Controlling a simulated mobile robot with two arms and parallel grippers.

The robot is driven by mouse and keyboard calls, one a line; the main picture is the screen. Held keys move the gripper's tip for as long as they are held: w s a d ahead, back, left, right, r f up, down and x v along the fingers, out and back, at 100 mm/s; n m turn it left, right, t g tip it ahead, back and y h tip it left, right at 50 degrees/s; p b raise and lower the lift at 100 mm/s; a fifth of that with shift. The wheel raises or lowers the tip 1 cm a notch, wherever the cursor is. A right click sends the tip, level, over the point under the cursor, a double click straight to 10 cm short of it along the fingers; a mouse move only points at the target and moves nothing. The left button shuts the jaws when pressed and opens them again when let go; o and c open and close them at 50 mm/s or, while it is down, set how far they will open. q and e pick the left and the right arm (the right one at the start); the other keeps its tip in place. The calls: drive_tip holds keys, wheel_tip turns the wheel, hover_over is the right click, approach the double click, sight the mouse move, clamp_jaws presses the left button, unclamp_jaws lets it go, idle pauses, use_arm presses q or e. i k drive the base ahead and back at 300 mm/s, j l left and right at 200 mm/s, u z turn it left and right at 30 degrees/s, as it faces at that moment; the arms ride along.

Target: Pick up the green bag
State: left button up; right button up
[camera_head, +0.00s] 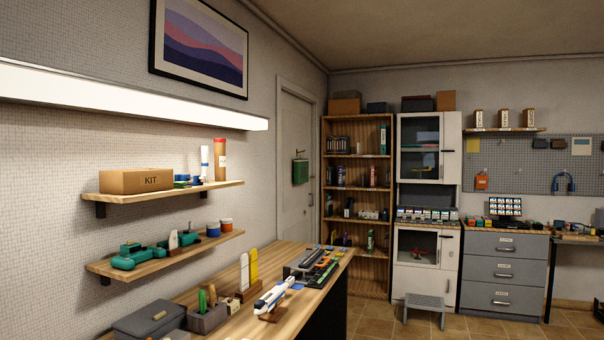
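A green bag (300,171) hangs on the pale door (295,125) in the far left corner of the room. Its strap goes up to a hook or handle on the door. The bag is small in the picture and its whole front shows. Neither of my grippers is in the head view.
A wooden workbench (330,266) with a model plane (273,297) and tool boxes runs along the left wall towards the door. Tiled floor (375,322) is open right of it. A grey step stool (425,303) stands before the white cabinet (425,250).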

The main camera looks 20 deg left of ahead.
sight(301, 165)
drive_tip(key=i+z, duration=0.15)
drive_tip(key=i, duration=4.8)
drive_tip(key=i+u, duration=0.2)
drive_tip(key=i, duration=0.3)
drive_tip(key=i+l+u, duration=0.2)
drive_tip(key=i, duration=0.3)
drive_tip(key=i+l+u, duration=0.2)
drive_tip(key=i, duration=0.3)
drive_tip(key=i+l+u, duration=0.2)
drive_tip(key=i, duration=0.3)
drive_tip(key=i+u, duration=0.5)
drive_tip(key=i+l+u, duration=0.3)
drive_tip(key=i+u, duration=0.15)
drive_tip(key=i+l+u, duration=0.5)
drive_tip(key=i+j, duration=0.05)
drive_tip(key=i, duration=0.05)
